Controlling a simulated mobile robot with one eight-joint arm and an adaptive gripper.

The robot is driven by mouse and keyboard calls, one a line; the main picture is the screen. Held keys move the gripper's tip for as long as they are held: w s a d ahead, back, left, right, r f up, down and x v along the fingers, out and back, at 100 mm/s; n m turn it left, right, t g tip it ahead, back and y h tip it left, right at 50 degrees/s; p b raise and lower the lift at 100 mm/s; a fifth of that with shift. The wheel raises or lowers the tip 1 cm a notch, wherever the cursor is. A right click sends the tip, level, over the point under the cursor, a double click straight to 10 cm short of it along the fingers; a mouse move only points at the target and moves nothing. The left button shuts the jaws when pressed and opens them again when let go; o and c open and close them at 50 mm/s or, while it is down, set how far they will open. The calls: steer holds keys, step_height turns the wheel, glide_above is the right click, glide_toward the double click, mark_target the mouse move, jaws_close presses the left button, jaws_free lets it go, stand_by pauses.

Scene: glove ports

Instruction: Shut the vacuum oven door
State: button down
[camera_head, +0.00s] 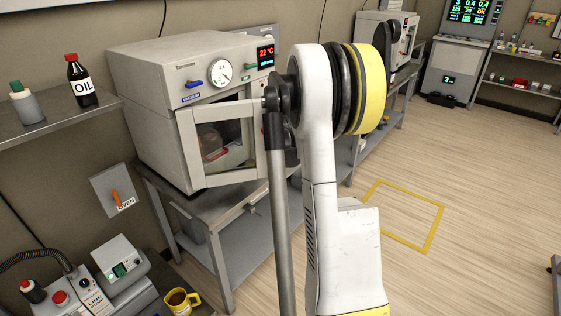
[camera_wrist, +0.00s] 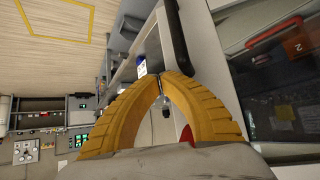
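The vacuum oven (camera_head: 150,110) is a pale box on a grey bench, with a dial gauge and a red display. Its white-framed, windowed door (camera_head: 190,150) stands open, swung out from the front. The right part of the door is hidden behind my arm. My gripper is hidden in the head view. In the wrist view, my gripper (camera_wrist: 161,76) shows two yellow ribbed fingers with their tips together, and I see nothing held. A pale panel edge and a dark bar lie just beyond the tips. The dark oven interior or window (camera_wrist: 270,85) is to their right.
An oil bottle (camera_head: 80,82) and a grey bottle (camera_head: 27,104) stand on the left shelf. An orange oven switch (camera_head: 117,199) is on the wall. A yellow mug (camera_head: 180,301) stands at lower left. Open floor (camera_head: 470,190) with a yellow outline lies to the right.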

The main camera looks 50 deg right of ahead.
steer(key=w+d+n+t+y+p, duration=0.1)
steer(key=w+d+n+y, duration=0.1)
steer(key=w, duration=0.6)
steer(key=w+d+n+t+y+p, duration=0.1)
steer(key=w+d+n, duration=0.3)
steer(key=w, duration=0.4)
steer(key=shift+w+d+t+y, duration=0.15)
steer(key=shift+d+t+y, duration=0.25)
steer(key=shift+d+y, duration=0.15)
